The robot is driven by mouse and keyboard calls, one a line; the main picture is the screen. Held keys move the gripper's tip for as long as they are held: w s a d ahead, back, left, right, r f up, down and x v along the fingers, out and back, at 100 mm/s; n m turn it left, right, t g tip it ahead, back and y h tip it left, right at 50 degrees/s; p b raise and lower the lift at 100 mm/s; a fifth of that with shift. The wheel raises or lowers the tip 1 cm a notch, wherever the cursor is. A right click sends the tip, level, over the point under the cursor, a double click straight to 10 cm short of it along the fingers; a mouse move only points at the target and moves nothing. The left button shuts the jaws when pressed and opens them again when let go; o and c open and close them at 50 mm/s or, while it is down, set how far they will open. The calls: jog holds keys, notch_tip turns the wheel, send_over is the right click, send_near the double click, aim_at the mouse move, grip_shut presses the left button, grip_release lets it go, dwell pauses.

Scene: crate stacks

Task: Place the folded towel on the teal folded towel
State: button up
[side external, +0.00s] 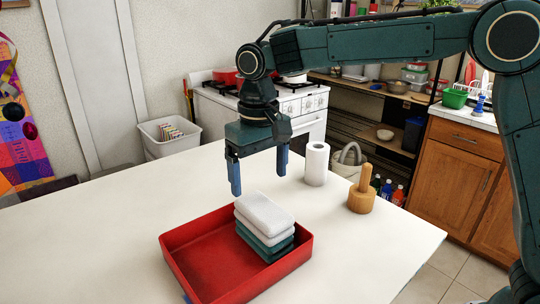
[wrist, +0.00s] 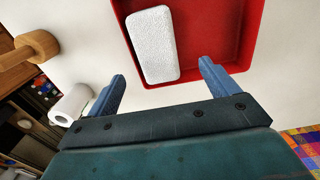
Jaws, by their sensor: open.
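A white folded towel (side external: 265,212) lies on top of a stack in the red tray (side external: 190,262). Under it are more white and teal layers, with the teal folded towel (side external: 266,245) at the bottom of the stack. I cannot tell exactly where one towel ends and another begins. In the wrist view only the white top towel (wrist: 152,45) shows, and it hides the teal. My gripper (side external: 259,178) is open and empty, above and behind the stack in the side view. In the wrist view its fingers (wrist: 162,72) are spread wider than the towel's short side.
A paper towel roll (side external: 316,165) and a wooden peg on a round base (side external: 362,195) stand right of the tray. The table (side external: 110,210) is clear to the left. The tray's raised walls surround the stack, which sits near its right end.

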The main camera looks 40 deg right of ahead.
jog(key=shift+r, duration=1.25)
jog(key=s+d+r+t, duration=0.2)
jog(key=s+d, duration=0.4)
jog(key=s, duration=0.1)
jog(key=s+d+r+t, duration=0.1)
jog(key=s+d+r, duration=0.2)
jog(key=s+d, duration=0.3)
jog(key=s+d+f+t, duration=0.1)
jog(key=s+d+f, duration=0.2)
jog(key=s, duration=0.3)
jog(key=s+d+f+t, duration=0.1)
jog(key=s+d+f, duration=0.1)
jog(key=s, duration=0.5)
jog(key=shift+s+d+f+t, duration=0.3)
jog(key=shift+d+f, duration=0.1)
jog(key=shift+d, duration=0.1)
